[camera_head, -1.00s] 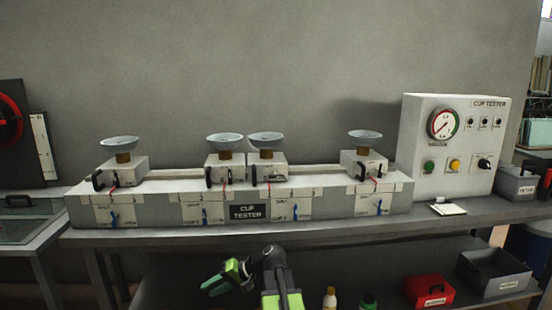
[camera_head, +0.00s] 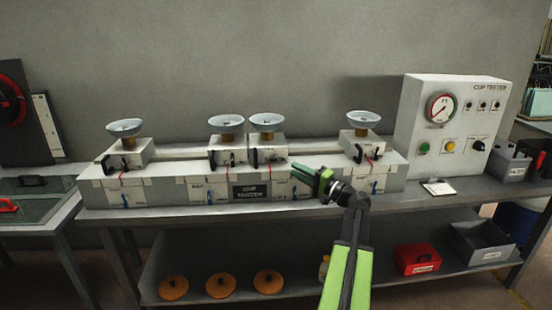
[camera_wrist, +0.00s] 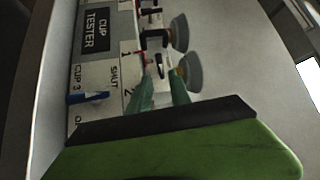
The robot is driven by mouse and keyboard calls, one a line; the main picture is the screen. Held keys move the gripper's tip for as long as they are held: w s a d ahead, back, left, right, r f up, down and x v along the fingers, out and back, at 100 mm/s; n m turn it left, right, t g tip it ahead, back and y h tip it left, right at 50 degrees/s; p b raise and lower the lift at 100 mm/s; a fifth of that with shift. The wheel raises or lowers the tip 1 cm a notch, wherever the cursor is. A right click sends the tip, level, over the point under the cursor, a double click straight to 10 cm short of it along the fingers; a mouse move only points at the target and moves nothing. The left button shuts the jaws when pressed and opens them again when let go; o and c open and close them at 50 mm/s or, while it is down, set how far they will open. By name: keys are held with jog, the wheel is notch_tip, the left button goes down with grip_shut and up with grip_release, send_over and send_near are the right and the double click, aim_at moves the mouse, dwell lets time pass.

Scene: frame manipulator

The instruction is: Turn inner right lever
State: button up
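The inner right unit of the cup tester is a white box (camera_head: 268,148) with a cup (camera_head: 267,122) on top. A red lever and a black handle (camera_head: 254,157) are on its front. Its blue lever (camera_wrist: 88,97) sits by the CUP 3 label in the wrist view. My gripper (camera_head: 300,172) is just right of this unit, in front of the bench. In the wrist view my gripper (camera_wrist: 160,92) has two green fingers spread, with a gap between them. A small black handle (camera_wrist: 160,68) shows beyond the gap. Nothing is held. Contact cannot be told.
The inner left unit (camera_head: 226,150) stands close beside it. Outer units stand at the far left (camera_head: 124,155) and right (camera_head: 360,146). A control box with gauge (camera_head: 450,125) is at right. Orange discs (camera_head: 220,285) and a red bin (camera_head: 417,259) are on the lower shelf.

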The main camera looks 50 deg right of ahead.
aim_at(275, 159)
jog(key=w, duration=0.3)
jog(key=w+r, duration=0.1)
jog(key=w, duration=0.3)
jog(key=w+a+p, duration=0.1)
jog(key=w, duration=0.2)
jog(key=shift+w+r, duration=0.25)
jog(key=shift+w, duration=0.05)
grip_shut()
